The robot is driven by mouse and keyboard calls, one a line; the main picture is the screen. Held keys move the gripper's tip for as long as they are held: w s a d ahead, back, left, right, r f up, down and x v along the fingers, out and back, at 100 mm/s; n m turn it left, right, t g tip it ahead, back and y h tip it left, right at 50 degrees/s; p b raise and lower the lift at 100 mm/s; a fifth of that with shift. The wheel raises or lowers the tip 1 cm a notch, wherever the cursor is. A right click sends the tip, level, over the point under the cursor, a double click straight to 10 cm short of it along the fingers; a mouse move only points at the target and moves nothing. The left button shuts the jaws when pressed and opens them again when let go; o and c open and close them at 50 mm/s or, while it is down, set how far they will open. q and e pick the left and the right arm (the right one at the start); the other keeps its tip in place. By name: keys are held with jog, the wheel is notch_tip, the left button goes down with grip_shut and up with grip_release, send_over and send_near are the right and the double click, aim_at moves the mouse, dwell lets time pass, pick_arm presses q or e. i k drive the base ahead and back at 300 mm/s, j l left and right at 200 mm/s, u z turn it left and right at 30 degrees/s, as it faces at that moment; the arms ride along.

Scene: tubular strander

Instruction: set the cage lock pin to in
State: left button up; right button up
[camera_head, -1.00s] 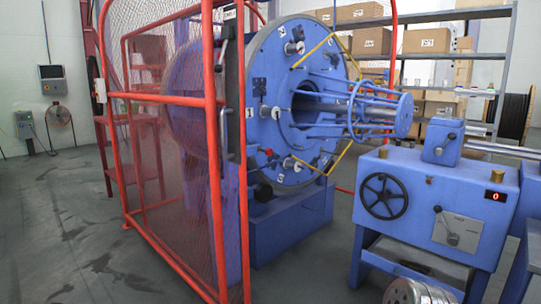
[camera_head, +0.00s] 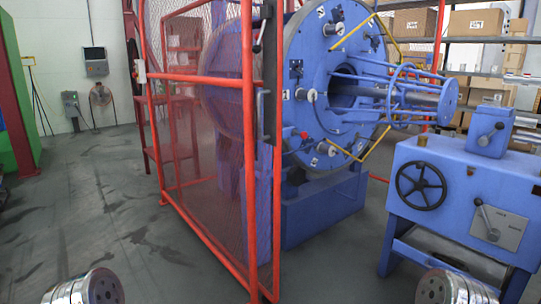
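The blue strander's round cage plate (camera_head: 325,65) faces right behind the red mesh guard, with several spindles on its face. I cannot make out for certain which part is the cage lock pin, or whether it is in or out. A small red-tipped part (camera_head: 303,134) shows low on the plate's left side. Neither gripper shows; only silver rounded parts, which look like my own arms, show at the bottom left and bottom right.
The red mesh guard (camera_head: 248,160) stands between the open floor at left and the machine. A blue cabinet with a black handwheel (camera_head: 421,186) and a lever (camera_head: 487,222) stands at right. Shelves with boxes (camera_head: 415,22) are behind. The grey floor (camera_head: 95,215) at left is clear.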

aim_at(303, 134)
jog(key=i+l+u, duration=0.55)
jog(key=i+l, duration=0.15)
